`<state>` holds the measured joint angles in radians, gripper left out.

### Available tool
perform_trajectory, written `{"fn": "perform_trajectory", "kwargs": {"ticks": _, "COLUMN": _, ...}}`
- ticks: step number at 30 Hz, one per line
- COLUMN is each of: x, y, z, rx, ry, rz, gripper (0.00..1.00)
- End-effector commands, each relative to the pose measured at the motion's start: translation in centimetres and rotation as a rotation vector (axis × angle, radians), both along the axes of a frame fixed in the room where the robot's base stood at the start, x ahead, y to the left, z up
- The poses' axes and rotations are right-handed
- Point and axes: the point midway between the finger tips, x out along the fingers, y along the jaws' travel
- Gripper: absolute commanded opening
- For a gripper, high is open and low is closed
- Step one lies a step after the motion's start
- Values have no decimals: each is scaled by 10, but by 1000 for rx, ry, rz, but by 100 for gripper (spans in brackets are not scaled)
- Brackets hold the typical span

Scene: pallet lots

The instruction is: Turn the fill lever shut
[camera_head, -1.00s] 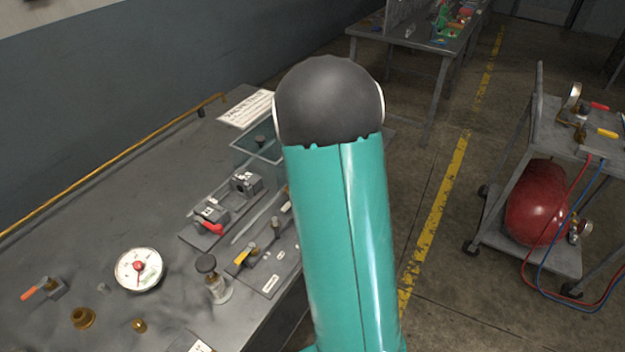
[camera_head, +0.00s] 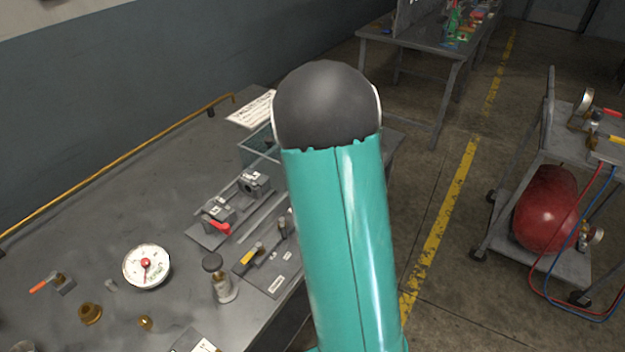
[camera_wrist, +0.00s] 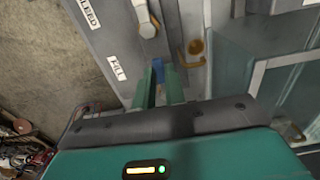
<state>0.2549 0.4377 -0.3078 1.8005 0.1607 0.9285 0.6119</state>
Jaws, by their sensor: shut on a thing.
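In the wrist view, a grey plate (camera_wrist: 105,45) carries the labels "BLEED" and "FILL" (camera_wrist: 117,67). My gripper (camera_wrist: 160,82) has its two teal fingers beside the FILL label, closed around a small blue piece, the fill lever (camera_wrist: 157,67). Only the blue end shows between the fingers; the lever's pivot and exact angle are hard to make out. A pale fitting with a hex nut (camera_wrist: 147,29) sits above it on the plate. In the head view my arm hides the gripper and the fill lever.
A clear-walled tank (camera_wrist: 225,75) stands close right of my gripper; it also shows in the head view (camera_head: 256,150). The bench holds a red lever (camera_head: 216,226), a yellow lever (camera_head: 249,256), a gauge (camera_head: 147,265) and an orange lever (camera_head: 43,284). A cart (camera_head: 530,190) stands right.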

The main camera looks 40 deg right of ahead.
Motion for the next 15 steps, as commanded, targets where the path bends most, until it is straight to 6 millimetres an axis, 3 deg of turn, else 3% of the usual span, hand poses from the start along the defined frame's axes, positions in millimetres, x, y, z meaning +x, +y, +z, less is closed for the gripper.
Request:
{"fn": "perform_trajectory", "kwargs": {"ticks": 1, "x": 1, "y": 0, "z": 1, "rx": 0, "ry": -2, "rz": -1, "gripper": 0}}
{"fn": "perform_trajectory", "kwargs": {"ticks": 2, "x": 1, "y": 0, "z": 1, "rx": 0, "ry": -2, "rz": -1, "gripper": 16}}
{"fn": "perform_trajectory", "kwargs": {"ticks": 5, "x": 1, "y": 0, "z": 1, "rx": 0, "ry": -2, "rz": -1, "gripper": 34}}
{"fn": "perform_trajectory", "kwargs": {"ticks": 15, "x": 1, "y": 0, "z": 0, "rx": 0, "ry": -2, "rz": 1, "gripper": 34}}
